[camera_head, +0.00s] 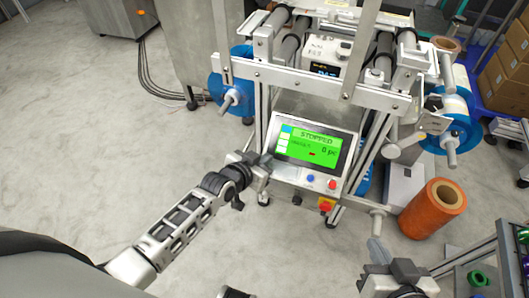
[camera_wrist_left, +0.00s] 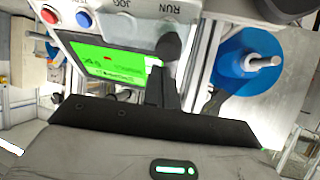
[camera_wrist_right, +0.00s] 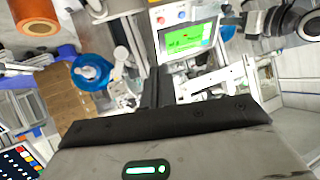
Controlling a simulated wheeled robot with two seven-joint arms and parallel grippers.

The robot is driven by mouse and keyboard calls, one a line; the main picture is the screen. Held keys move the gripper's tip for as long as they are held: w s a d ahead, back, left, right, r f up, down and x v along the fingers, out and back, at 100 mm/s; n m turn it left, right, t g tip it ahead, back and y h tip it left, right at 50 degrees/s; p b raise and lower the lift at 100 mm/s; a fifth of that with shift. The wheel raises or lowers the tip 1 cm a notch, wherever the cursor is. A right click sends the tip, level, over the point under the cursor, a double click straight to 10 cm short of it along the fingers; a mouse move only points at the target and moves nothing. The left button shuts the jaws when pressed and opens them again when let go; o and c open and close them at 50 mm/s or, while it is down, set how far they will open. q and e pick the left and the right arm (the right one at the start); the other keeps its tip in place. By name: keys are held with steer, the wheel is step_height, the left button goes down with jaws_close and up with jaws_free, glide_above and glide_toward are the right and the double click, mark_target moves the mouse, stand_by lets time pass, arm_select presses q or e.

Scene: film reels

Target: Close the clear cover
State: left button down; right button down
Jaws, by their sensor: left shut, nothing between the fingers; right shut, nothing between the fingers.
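The machine (camera_head: 312,84) stands at the upper middle of the head view. Two upright pale bars (camera_head: 363,50) rise from its front rail; I cannot tell whether they frame the clear cover, and no clear sheet stands out. My left gripper (camera_head: 262,163) is shut and empty, beside the left edge of the control panel (camera_head: 276,166). Its closed fingers also show in the left wrist view (camera_wrist_left: 168,70), in front of the panel screen. My right gripper (camera_head: 376,246) is shut and empty, low and right of the panel. Its fingers show in the right wrist view (camera_wrist_right: 154,80).
The green screen (camera_head: 308,146) reads STOPPED. Blue-flanged reels (camera_head: 231,93) stick out at both sides of the machine. An orange roll (camera_head: 432,208) stands on the floor at right, near a metal cart (camera_head: 480,262). Cardboard boxes (camera_head: 505,75) are behind. The floor at left is clear.

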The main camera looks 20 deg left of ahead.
arm_select(q)
steer(key=shift+w+d+r+p, duration=0.15)
steer(key=shift+w+r+p, duration=0.1)
steer(key=shift+w+r, duration=0.25)
steer(key=shift+w+d+r+p, duration=0.1)
steer(key=shift+w+r+p, duration=0.15)
steer(key=shift+r, duration=0.4)
steer(key=s+r+p, duration=0.2)
steer(key=s+r, duration=0.2)
steer(key=s, duration=0.6)
steer(key=s+r+n+g+p, duration=0.1)
steer(key=s+r, duration=0.4)
steer(key=s, duration=0.5)
steer(key=shift+s+d+p, duration=0.25)
steer(key=shift+d+p, duration=0.2)
steer(key=shift+p, duration=0.3)
arm_select(e)
steer(key=shift+w+d+r+g+h, duration=0.1)
steer(key=shift+d+r+g+h, duration=0.1)
steer(key=shift+r, duration=0.35)
steer(key=shift+w+d+r+g+h, duration=0.1)
steer(key=shift+d+r+g, duration=0.1)
steer(key=shift+r, duration=0.3)
arm_select(q)
steer(key=shift+r, duration=0.1)
